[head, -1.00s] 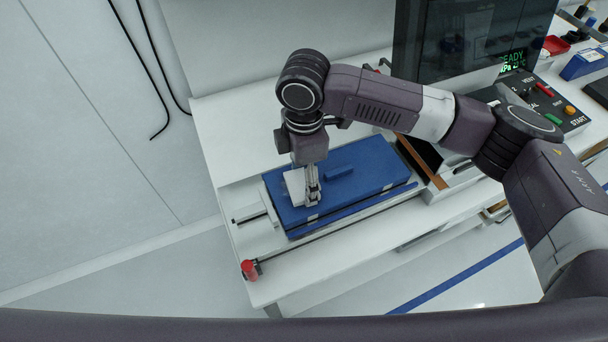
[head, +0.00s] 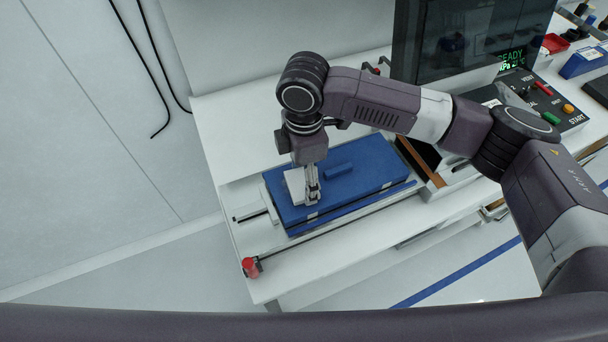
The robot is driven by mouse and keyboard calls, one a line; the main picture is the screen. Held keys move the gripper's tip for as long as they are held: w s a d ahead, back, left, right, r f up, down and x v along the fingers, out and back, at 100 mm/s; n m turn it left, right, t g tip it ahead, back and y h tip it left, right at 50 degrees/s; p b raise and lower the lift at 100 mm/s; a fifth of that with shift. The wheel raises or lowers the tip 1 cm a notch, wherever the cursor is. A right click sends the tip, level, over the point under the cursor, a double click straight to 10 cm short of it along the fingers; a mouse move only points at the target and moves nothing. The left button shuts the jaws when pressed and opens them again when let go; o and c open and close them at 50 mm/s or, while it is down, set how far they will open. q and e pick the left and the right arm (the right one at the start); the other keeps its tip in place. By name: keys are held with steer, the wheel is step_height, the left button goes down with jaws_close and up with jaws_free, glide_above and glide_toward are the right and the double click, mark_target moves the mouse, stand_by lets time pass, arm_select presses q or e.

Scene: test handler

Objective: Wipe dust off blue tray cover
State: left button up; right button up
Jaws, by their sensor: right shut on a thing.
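The blue tray cover (head: 365,177) lies flat on the white bench, with a raised blue handle (head: 338,170) on its top. My right gripper (head: 313,198) points down over the cover's left end. It is shut on a white wipe (head: 295,183), which seems to rest on the cover's top, left of the handle. The fingers hide part of the wipe. Dust on the cover is too small to make out. My left gripper is not in view.
A red-capped post (head: 251,267) stands at the bench's front left corner by a dark rail. A machine with a dark screen (head: 455,40) and a control panel (head: 545,100) stands to the right. A wood-edged opening (head: 420,160) adjoins the cover's right end. The bench's back left (head: 235,130) is clear.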

steer(key=shift+f+p, duration=0.2)
steer(key=shift+p, duration=0.4)
stand_by(0.9)
steer(key=shift+s, duration=0.1)
steer(key=shift+s+p, duration=0.35)
steer(key=shift+p, duration=0.2)
steer(key=shift+s, duration=0.35)
steer(key=shift+w+p, duration=0.35)
steer(key=shift+w, duration=1.1)
